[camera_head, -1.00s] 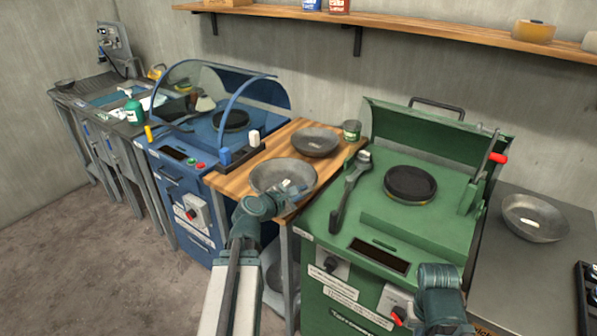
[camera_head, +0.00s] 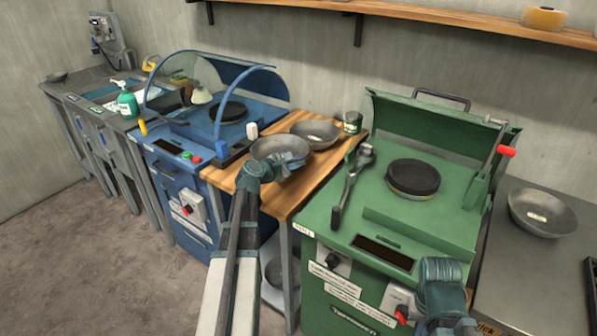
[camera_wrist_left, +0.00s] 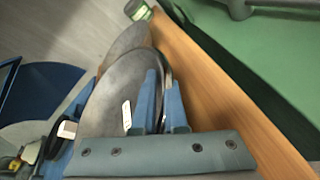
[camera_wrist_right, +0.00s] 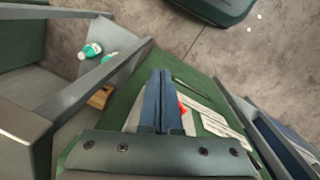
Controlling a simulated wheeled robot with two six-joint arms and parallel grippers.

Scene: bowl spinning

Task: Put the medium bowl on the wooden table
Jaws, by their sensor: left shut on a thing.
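The medium bowl (camera_head: 272,148), grey metal, is over the left front part of the wooden table (camera_head: 290,197). My left gripper (camera_head: 292,160) is shut on its near right rim. In the left wrist view the bowl (camera_wrist_left: 108,100) has its rim between the blue fingers (camera_wrist_left: 162,95), and a white label shows inside. I cannot tell whether its underside touches the wood. A second grey bowl (camera_head: 318,132) sits behind it on the table, partly overlapped in view. My right gripper (camera_wrist_right: 162,100) is shut and empty near the green machine; its fingertips are unclear in the head view.
A third grey bowl (camera_head: 542,214) sits on the grey table at right. A green can (camera_head: 352,122) stands at the table's back right corner. The blue machine (camera_head: 200,130) adjoins on the left, the green machine (camera_head: 400,215) on the right. The front right wood is clear.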

